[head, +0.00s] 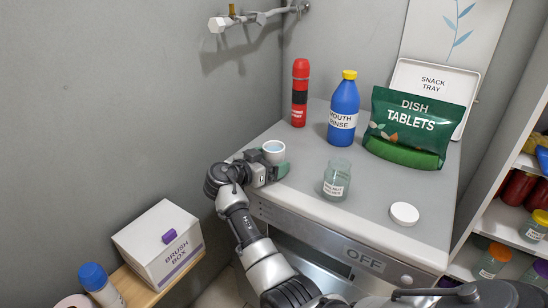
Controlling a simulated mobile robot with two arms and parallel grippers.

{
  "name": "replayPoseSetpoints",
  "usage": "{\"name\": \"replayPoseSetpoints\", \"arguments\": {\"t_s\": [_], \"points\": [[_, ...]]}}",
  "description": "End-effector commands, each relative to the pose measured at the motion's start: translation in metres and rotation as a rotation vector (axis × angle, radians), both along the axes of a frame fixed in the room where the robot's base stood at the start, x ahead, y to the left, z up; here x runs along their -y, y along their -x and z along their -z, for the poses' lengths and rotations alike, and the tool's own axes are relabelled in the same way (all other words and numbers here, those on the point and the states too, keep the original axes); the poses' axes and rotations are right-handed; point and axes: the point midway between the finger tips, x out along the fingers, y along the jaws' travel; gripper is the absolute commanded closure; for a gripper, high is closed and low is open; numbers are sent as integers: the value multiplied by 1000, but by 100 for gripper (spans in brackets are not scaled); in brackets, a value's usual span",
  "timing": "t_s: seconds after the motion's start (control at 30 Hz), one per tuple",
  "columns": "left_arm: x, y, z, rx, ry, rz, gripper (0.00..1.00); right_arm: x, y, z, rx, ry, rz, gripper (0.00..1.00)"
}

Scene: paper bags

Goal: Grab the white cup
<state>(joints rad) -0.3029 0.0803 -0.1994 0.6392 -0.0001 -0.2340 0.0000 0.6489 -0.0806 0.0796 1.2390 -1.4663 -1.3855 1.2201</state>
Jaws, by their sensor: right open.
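The white cup (274,147) stands upright near the left edge of the grey counter, with a bluish inside showing at its open top. My right gripper (268,162) is at the cup, open, with its fingers low beside it. One greenish finger shows at the cup's front right. The gripper hides the lower part of the cup, and I cannot tell whether the fingers touch it. My left gripper is not in view.
On the counter (385,226) stand a glass jar (337,180), a white lid (404,214), a blue mouth rinse bottle (343,112), a red can (299,95) and a green dish tablets bag (412,127). A snack tray (433,82) leans behind. A brush box (158,245) sits lower left.

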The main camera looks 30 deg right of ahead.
Motion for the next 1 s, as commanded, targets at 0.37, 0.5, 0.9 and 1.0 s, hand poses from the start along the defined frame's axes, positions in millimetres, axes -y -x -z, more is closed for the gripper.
{"name": "replayPoseSetpoints", "arguments": {"t_s": [0.37, 0.5, 0.9, 1.0], "points": [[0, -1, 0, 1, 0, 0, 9, 0, 0, 0, 0, 0, 0, 43], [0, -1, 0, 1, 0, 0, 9, -1, 0, 0, 0, 0, -1, 64], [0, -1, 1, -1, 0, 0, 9, -1, 0, -8, 4, 0, 0, 66], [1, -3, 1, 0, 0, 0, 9, -1, -1, -18, 5, 1, 0, 66]]}}
